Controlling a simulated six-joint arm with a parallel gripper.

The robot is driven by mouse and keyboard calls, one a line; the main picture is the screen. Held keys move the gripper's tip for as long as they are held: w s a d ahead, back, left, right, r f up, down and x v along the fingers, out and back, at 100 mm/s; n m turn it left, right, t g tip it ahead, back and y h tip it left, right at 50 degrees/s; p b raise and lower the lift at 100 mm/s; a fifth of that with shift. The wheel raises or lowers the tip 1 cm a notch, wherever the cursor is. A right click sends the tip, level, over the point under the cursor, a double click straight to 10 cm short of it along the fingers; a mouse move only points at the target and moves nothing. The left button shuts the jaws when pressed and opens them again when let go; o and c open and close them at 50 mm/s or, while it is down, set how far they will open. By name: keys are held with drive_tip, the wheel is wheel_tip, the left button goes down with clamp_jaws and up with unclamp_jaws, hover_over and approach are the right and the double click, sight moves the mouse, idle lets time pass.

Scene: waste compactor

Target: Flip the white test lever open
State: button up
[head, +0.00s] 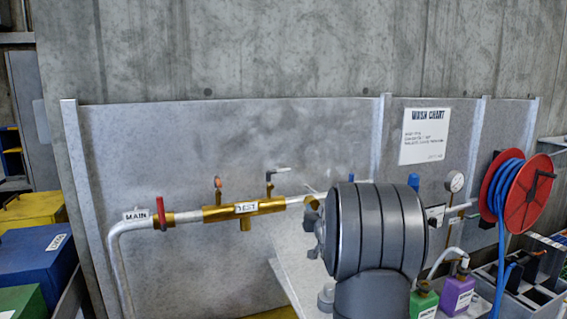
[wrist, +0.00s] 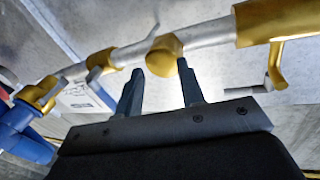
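The white test lever (head: 278,170) is a small pale handle on a short upright stem above the brass valve body (head: 268,206) labelled TEST. The handle points right, roughly along the pipe. In the wrist view, which looks upside down, the lever (wrist: 246,92) hangs under a brass fitting at the right. My gripper (wrist: 160,68) is open and empty, its two dark fingers apart. It is to one side of the lever, with a round brass fitting (wrist: 163,52) beyond the fingertips. In the head view my arm hides the gripper fingers.
The silver pipe (head: 187,215) carries a red handle (head: 161,213) beside the MAIN tag and an orange-topped fitting (head: 217,183). The panel above the pipe is clear.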

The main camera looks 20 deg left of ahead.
drive_tip(key=shift+o, duration=0.5)
drive_tip(key=w+r+h, duration=0.1)
drive_tip(key=w+r, duration=0.2)
drive_tip(key=r, duration=0.4)
drive_tip(key=w+a+r+m+t, duration=0.1)
drive_tip(key=w+r, duration=0.1)
drive_tip(key=r, duration=0.5)
drive_tip(key=shift+w+m+h, duration=0.3)
drive_tip(key=shift+w+h, duration=0.1)
drive_tip(key=r, duration=0.1)
drive_tip(key=a+r+g+h, duration=0.1)
drive_tip(key=w+a+r+g, duration=0.1)
drive_tip(key=r, duration=0.1)
drive_tip(key=shift+h, duration=0.3)
clamp_jaws()
drive_tip(key=w+a+f+g, duration=0.1)
drive_tip(key=w+a+g, duration=0.1)
drive_tip(key=w+a, duration=0.1)
drive_tip(key=s+a+r+n+g, duration=0.2)
drive_tip(key=s+n+g, duration=0.1)
drive_tip(key=s, duration=0.2)
drive_tip(key=s+a+r+n+g, duration=0.1)
drive_tip(key=s+r+n+g, duration=0.1)
drive_tip(key=s, duration=0.4)
drive_tip(key=shift+a+r+n+g, duration=0.4)
drive_tip(key=shift+n+g, duration=0.1)
drive_tip(key=shift+g, duration=0.4)
drive_tip(key=shift+w+f, duration=0.1)
